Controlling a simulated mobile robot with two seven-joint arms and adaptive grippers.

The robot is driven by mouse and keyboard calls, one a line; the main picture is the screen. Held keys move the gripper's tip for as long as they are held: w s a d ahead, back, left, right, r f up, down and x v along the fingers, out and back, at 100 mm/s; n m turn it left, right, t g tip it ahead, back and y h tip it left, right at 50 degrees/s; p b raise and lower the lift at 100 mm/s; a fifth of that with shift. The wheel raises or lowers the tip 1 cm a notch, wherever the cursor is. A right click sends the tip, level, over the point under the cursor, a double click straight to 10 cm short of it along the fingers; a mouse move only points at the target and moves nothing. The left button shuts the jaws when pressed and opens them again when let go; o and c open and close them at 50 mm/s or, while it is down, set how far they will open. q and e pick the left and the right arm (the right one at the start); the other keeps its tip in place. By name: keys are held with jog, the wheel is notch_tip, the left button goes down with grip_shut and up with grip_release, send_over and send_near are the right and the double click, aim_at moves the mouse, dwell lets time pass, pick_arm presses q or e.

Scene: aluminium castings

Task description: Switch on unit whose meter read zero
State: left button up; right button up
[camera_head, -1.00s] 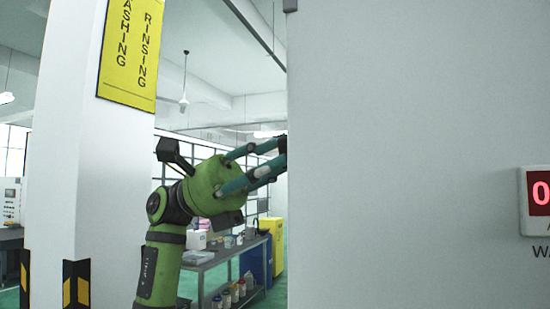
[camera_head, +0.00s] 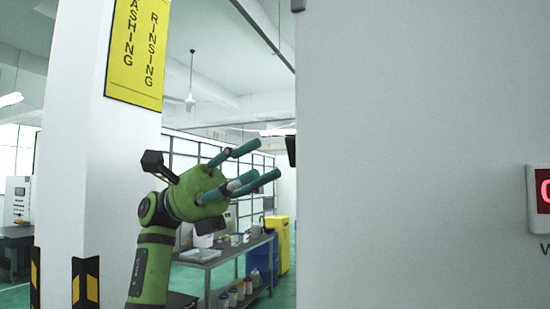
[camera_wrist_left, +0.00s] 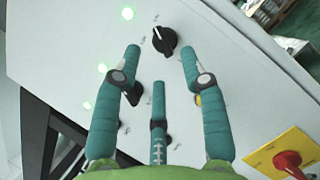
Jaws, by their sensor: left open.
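A digital meter (camera_head: 542,190) with a red lit digit, cut off by the right picture edge, is on the grey wall of a large cabinet (camera_head: 410,150). The digit looks like a 0; the rest is out of view. My left gripper (camera_head: 262,165) is open and empty, left of the cabinet's edge. In the left wrist view the open fingers (camera_wrist_left: 160,52) point at a pale control panel (camera_wrist_left: 225,60). A black rotary knob (camera_wrist_left: 165,40) sits between and just beyond the fingertips. A red rotary handle on a yellow plate (camera_wrist_left: 268,148) is at lower right. My right gripper is out of view.
Green lights (camera_wrist_left: 102,68) glow on the panel's left. Dark knobs and a yellow part beside the fingers are partly hidden. A white pillar (camera_head: 85,150) with a yellow sign (camera_head: 137,50) stands left of my arm. A bench (camera_head: 205,258) is behind.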

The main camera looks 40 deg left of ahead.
pick_arm(q)
jog(key=v, duration=0.7)
jog(key=shift+s, duration=0.1)
